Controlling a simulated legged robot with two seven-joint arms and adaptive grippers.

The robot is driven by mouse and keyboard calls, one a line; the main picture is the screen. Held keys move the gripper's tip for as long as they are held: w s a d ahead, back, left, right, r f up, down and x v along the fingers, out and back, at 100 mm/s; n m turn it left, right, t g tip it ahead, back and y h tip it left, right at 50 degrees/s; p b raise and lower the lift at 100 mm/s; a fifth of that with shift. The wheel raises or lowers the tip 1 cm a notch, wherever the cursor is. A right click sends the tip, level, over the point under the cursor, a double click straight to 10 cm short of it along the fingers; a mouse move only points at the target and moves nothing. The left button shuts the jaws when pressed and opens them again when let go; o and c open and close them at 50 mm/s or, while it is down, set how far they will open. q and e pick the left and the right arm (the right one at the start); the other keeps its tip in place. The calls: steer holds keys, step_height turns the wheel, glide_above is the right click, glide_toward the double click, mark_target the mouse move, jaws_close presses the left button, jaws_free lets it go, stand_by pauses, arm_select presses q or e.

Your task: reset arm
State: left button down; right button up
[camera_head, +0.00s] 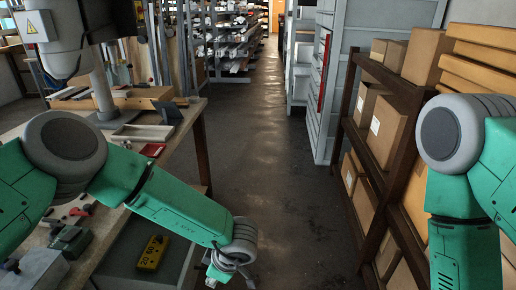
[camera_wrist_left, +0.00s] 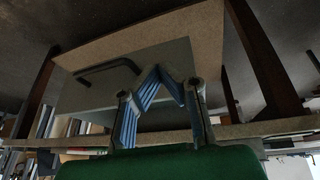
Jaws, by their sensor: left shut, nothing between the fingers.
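My left arm comes in from the left over the workbench edge, and its forearm reaches down to the bottom middle of the head view. My left gripper (camera_head: 219,273) hangs low beside the bench, partly cut off by the lower frame edge. In the left wrist view its blue-padded fingers (camera_wrist_left: 160,72) come together with nothing visible between them. My right arm shows at the right edge of the head view, bent downward. Its gripper is out of the picture.
A workbench (camera_head: 190,112) with tools stands at left. A yellow control box (camera_head: 152,252) is below it. A rack with cardboard boxes (camera_head: 388,130) stands close at right. The aisle floor (camera_head: 270,130) between is clear. A dark handle (camera_wrist_left: 108,70) shows in the wrist view.

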arm_select(q)
steer(key=s+a+f+m+t+h+b, duration=0.2)
steer(key=s+a+f+m+t+b, duration=0.1)
steer(key=s+a+f+m+b, duration=0.65)
steer(key=s+a+f+m+g+h, duration=0.1)
steer(key=s+a+f+m+g, duration=0.1)
steer(key=s, duration=0.6)
steer(key=s+a+f+m+g+h+b, duration=0.1)
steer(key=s+a+m, duration=0.3)
steer(key=s, duration=0.5)
steer(key=shift+a+f+g, duration=0.4)
steer(key=shift+f+g, duration=0.2)
steer(key=shift+f, duration=0.1)
arm_select(e)
step_height(320, 180, down, 11)
steer(key=shift+d, duration=0.15)
arm_select(q)
steer(key=shift+s+d+m, duration=0.1)
steer(key=shift+m, duration=0.15)
arm_select(e)
steer(key=shift+d+f, duration=0.1)
